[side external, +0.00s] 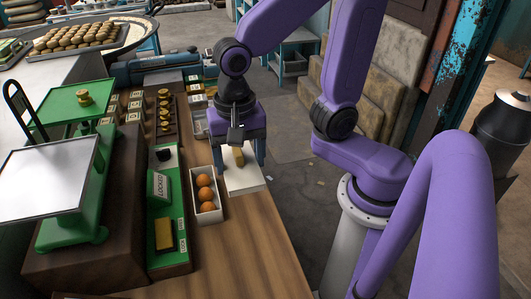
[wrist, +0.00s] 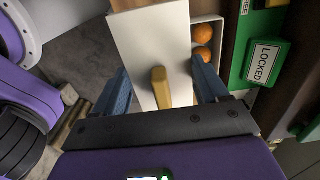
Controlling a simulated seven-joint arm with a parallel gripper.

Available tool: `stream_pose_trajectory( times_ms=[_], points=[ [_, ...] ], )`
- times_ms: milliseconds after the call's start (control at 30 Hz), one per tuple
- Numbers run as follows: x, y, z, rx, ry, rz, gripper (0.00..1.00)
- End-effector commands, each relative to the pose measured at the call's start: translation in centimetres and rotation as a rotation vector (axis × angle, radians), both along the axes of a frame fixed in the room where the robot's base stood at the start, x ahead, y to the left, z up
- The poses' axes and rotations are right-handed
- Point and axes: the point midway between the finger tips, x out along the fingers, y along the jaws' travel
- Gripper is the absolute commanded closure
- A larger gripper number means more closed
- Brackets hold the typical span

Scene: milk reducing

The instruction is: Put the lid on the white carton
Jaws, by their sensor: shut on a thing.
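The lid (side external: 243,182) is a flat white plate with a yellowish block handle (wrist: 160,88) on top. My gripper (side external: 238,160) points down over it, with one blue finger along each long side of the lid in the wrist view (wrist: 164,90). The fingers hold the lid by its edges, and the handle stands between them with gaps. The white carton (side external: 194,187) is open-topped and holds three orange balls (side external: 205,194). It sits just left of the lid in the side view. In the wrist view the carton (wrist: 220,40) is partly hidden by the lid and a finger.
A green board with a "LOCKED" sign (side external: 160,186) stands left of the carton. Green scales (side external: 65,190) are farther left. A tray of small brass pieces (side external: 165,110) lies behind. The wooden tabletop (side external: 225,250) is clear in front; the lid overhangs its right edge.

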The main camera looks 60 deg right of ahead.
Motion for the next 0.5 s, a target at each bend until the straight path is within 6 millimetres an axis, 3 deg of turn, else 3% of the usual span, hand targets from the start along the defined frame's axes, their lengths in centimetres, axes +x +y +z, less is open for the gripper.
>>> stream_pose_trajectory(
  times_ms=[300, 500],
  points=[
    [4.8, 2.1, -0.8, -0.001, 0.001, -0.004, 0.55],
    [7.0, 2.6, -1.3, 0.001, -0.001, -0.004, 0.55]
  ],
)
